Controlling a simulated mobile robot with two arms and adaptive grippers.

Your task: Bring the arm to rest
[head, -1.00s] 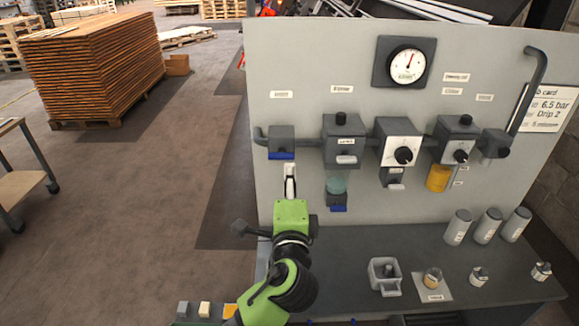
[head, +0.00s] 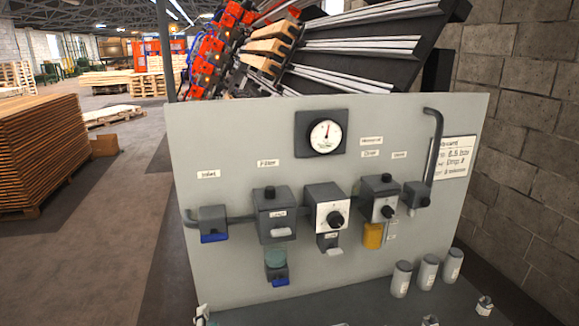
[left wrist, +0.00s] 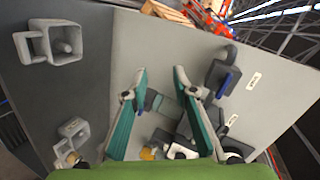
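My left gripper (left wrist: 160,72) is open in the left wrist view. Its two teal-padded fingers stand apart with nothing held between them, and the grey panel and bench surfaces lie beyond. In the head view only a small pale piece, possibly its tip, shows at the bottom edge left of the middle; the rest of the arm is out of frame. My right gripper is in neither view. The grey panel (head: 230,140) carries an inlet valve (head: 213,222) with a blue lever, a filter unit (head: 274,222), a dial unit (head: 327,212) and a round gauge (head: 326,136).
Several grey cylinders (head: 401,279) stand on the dark bench at lower right. A block wall (head: 520,130) closes the right side. A stack of wooden boards (head: 35,150) stands at the left, with open floor (head: 110,230) between it and the panel. Grey square-framed fittings (left wrist: 50,42) show in the wrist view.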

